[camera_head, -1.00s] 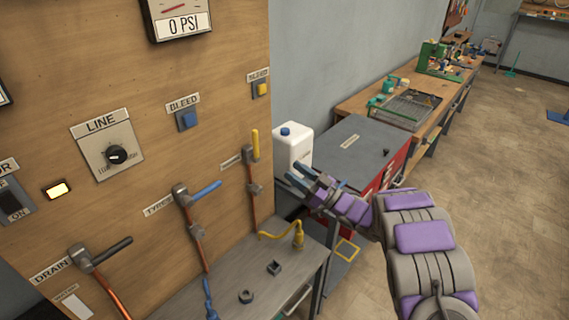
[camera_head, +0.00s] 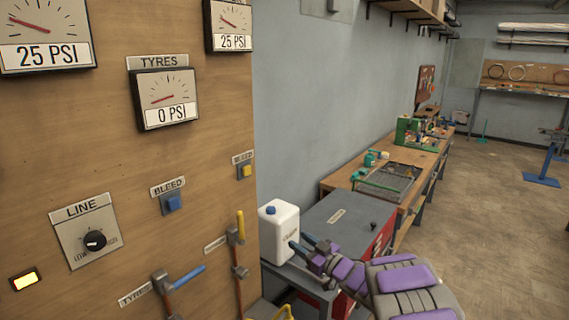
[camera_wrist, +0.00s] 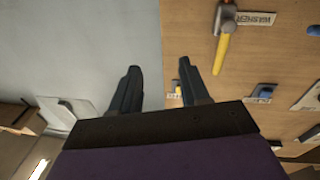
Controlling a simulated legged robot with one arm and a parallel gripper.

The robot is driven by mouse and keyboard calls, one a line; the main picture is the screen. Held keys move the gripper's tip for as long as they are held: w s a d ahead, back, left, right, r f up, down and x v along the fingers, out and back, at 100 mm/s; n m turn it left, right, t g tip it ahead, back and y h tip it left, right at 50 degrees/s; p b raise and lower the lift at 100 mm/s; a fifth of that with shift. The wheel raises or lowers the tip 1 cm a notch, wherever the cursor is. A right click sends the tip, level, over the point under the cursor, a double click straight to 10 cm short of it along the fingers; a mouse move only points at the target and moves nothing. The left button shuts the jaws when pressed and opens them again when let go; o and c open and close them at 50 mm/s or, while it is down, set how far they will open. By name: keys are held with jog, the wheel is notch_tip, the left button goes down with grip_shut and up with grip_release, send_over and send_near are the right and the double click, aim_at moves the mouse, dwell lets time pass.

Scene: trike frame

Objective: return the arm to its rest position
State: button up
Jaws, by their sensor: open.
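My gripper (camera_head: 300,246) is at the lower middle of the head view, on my purple and grey arm. Its two dark fingers are apart with nothing between them. In the picture the fingertips lie beside the white jug with a blue cap (camera_head: 280,232); I cannot tell whether they touch it. In the wrist view my gripper (camera_wrist: 160,80) points at the edge between the grey wall and the wooden panel. The yellow washer lever (camera_wrist: 221,52) is just to the right of its fingers.
The wooden panel (camera_head: 100,150) on the left carries gauges, a line knob (camera_head: 95,240), a blue bleed button (camera_head: 172,203) and a blue tyres lever (camera_head: 190,277). A grey-topped red cabinet (camera_head: 335,222) and a workbench (camera_head: 340,180) run along the wall. Open floor (camera_head: 490,220) lies right.

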jog(key=d+r+m+h, duration=0.3)
jog(key=d+m+h, duration=0.1)
jog(key=d+h, duration=0.65)
jog(key=s+d+m+g+h+b, duration=0.1)
jog(key=s+d+m+g+h, duration=0.1)
jog(key=s+d, duration=0.3)
jog(key=s+d+m+g+h, duration=0.1)
jog(key=s+d+m+h, duration=0.15)
jog(key=s, duration=0.45)
jog(key=s+a+f+g, duration=0.1)
jog(key=s+a+g, duration=0.2)
jog(key=s, duration=1.1)
jog(key=s+a+f+m+g+y+b, duration=0.1)
jog(key=s+g, duration=0.4)
jog(key=s, duration=1)
jog(key=s+a+f+g+y, duration=0.1)
jog(key=s+a+f+g, duration=0.2)
jog(key=s, duration=1.1)
jog(key=a+g, duration=0.1)
jog(key=a, duration=0.1)
jog(key=shift+s+a+m, duration=0.3)
jog(key=shift+m, duration=0.05)
